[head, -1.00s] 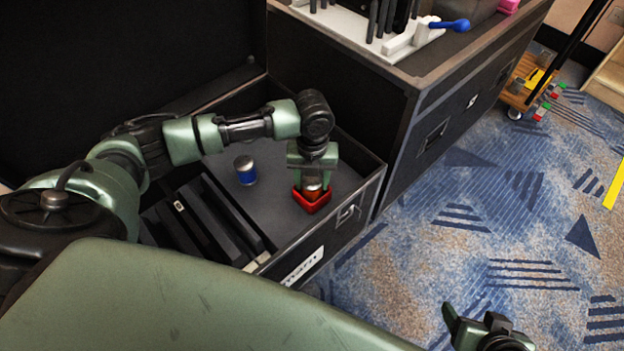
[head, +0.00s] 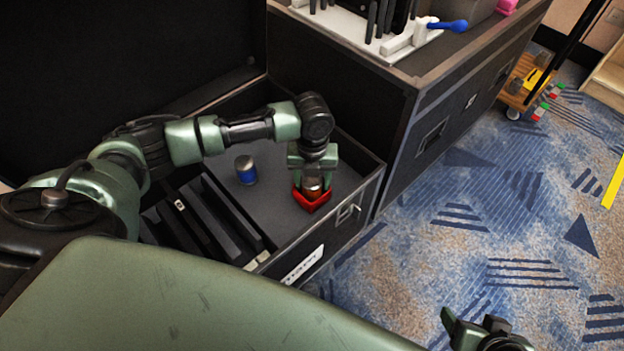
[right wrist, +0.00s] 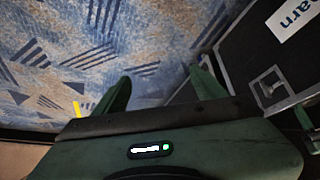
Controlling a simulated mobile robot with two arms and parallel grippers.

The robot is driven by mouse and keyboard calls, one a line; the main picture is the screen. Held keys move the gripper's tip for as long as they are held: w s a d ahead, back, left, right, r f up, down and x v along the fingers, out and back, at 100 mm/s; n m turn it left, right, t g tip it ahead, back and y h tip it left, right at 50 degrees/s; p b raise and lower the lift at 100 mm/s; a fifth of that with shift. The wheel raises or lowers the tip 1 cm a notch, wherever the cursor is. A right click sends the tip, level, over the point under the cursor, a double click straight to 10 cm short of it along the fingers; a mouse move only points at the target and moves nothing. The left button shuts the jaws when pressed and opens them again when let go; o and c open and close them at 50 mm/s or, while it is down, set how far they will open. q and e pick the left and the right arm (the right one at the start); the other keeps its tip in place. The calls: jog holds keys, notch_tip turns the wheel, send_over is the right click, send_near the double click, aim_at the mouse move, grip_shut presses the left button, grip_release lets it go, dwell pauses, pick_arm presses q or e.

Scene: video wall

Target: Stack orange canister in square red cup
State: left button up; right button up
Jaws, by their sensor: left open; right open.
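The square red cup (head: 312,200) stands in the open black case, near its right corner. The orange canister (head: 312,185) shows upright inside the cup, its lower part hidden by the cup's rim. My left gripper (head: 312,172) is right above the cup with its fingers around the canister's top, open. My right gripper (head: 470,325) is far off at the bottom right, over the carpet, open and empty; its two fingers also show in the right wrist view (right wrist: 160,85).
A blue can with a silver top (head: 246,170) stands in the case, left of the cup. Black dividers (head: 210,220) fill the case's near left part. A taller black case (head: 400,130) stands behind on the right. Carpet lies open at right.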

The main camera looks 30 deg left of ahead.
pick_arm(q)
jog(key=shift+s+f, duration=0.15)
jog(key=shift+s, duration=0.05)
notch_tip(320, 180, up, 3)
jog(key=shift+w+a+r+p, duration=0.1)
jog(key=shift+a+r+p, duration=0.05)
jog(key=shift+p, duration=0.45)
notch_tip(320, 180, up, 3)
jog(key=shift+f+p, duration=0.2)
jog(key=shift+p, duration=0.3)
notch_tip(320, 180, up, 7)
jog(key=p, duration=0.1)
jog(key=shift+p, duration=0.4)
pick_arm(e)
jog(key=shift+s+d+f+g+h, duration=0.1)
jog(key=shift+s+d+f+g, duration=0.1)
jog(key=shift+s+f+g, duration=0.35)
jog(key=shift+s+d+f+g+h, duration=0.1)
jog(key=shift+s+d+f+g, duration=0.1)
jog(key=shift+s+g, duration=0.35)
jog(key=shift+s+d+f+g+h, duration=0.15)
jog(key=shift+s+f+g, duration=0.2)
jog(key=shift+s, duration=0.4)
pick_arm(q)
jog(key=shift+f, duration=0.1)
